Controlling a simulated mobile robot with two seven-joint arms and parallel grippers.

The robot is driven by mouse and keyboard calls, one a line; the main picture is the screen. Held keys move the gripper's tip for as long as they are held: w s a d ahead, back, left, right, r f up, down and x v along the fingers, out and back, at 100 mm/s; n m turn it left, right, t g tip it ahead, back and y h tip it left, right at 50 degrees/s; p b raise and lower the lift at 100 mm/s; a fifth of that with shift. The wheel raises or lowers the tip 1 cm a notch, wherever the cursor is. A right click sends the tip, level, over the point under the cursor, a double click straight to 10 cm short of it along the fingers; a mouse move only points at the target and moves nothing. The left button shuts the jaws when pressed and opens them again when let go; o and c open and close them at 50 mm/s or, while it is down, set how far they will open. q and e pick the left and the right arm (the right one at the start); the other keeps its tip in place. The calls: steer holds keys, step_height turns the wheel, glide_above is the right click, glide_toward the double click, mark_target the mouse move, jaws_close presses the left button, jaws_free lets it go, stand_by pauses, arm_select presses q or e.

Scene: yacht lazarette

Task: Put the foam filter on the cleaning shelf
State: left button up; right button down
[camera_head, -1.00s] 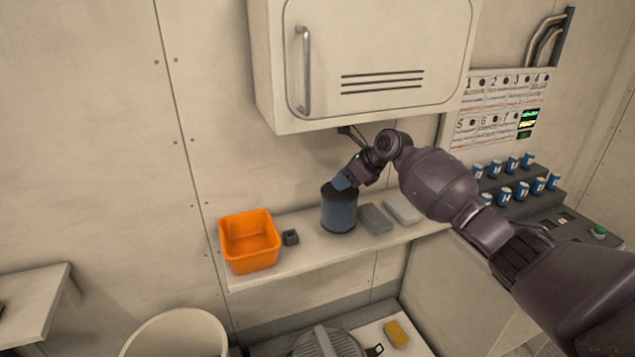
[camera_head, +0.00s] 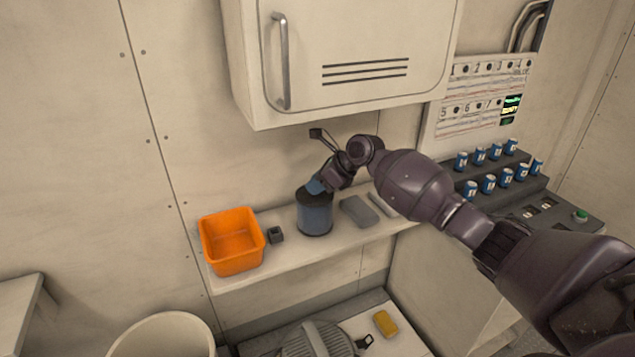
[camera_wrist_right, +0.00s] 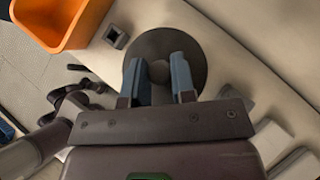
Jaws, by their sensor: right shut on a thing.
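A blue cylinder with a dark round top (camera_head: 314,215) is at the wall shelf (camera_head: 285,257), between a small black block and a grey pad. It may be the foam filter; I cannot be sure. My right gripper (camera_head: 317,186) reaches down onto its top. In the right wrist view my gripper's two blue fingers (camera_wrist_right: 158,78) are shut on a small knob at the middle of the dark disc (camera_wrist_right: 158,45). I cannot tell whether the cylinder's base touches the shelf. My left gripper is not in view.
An orange bin (camera_head: 232,266) and the black block (camera_head: 276,235) stand to the left; grey pads (camera_head: 359,211) lie to the right. A wall cabinet (camera_head: 345,70) hangs above. A yellow sponge (camera_head: 386,323) and a white bucket (camera_head: 163,337) are below.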

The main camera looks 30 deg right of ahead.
steer(key=shift+f, duration=0.15)
steer(key=c, duration=0.9)
jaws_free()
steer(key=shift+c, duration=0.2)
steer(key=shift+w+d, duration=0.1)
steer(key=shift+d+r, duration=0.15)
steer(key=shift+r, duration=0.2)
steer(key=v, duration=0.7)
steer(key=shift+b, duration=0.3)
